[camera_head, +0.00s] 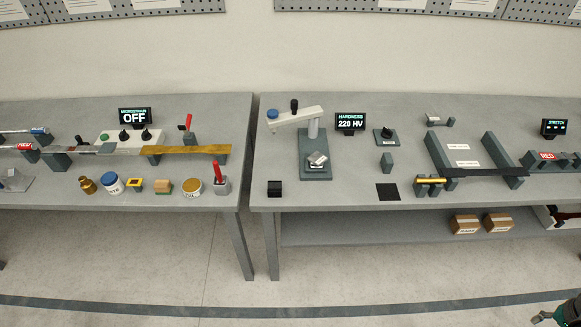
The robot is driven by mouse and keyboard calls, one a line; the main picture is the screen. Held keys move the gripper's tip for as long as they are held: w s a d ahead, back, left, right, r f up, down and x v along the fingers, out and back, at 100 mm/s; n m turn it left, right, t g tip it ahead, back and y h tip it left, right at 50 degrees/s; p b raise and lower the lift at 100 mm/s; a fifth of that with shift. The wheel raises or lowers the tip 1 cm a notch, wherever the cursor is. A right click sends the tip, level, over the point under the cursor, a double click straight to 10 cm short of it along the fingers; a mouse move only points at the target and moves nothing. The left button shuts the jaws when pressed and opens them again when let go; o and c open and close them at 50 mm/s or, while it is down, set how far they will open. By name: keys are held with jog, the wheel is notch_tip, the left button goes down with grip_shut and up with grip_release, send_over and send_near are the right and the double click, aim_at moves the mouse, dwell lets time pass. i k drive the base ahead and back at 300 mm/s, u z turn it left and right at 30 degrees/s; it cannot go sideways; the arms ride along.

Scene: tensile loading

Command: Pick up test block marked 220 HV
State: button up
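A small silvery block (317,159) sits tilted on the grey base of the hardness tester (314,172), under its light arm. Any marking on the block is too small to read. The hardness display (350,123) beside the tester reads 220 HV. Part of a dark arm end with green and orange bits, which looks like my gripper (562,312), shows at the bottom right corner. It is cut off by the frame edge, low in front of the right bench and far from the block. Its fingers cannot be made out clearly.
The right bench (325,197) also bears a black cube (274,188), a black mat (388,192), a small grey block (387,162) and a dark-framed fixture (485,172). The left bench (215,200) holds jars and clamps. A narrow gap separates the benches. The floor in front is clear.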

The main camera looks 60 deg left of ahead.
aim_at(317, 158)
jog(key=k, duration=1.1)
jog(key=u, duration=1.85)
jog(key=i, duration=1)
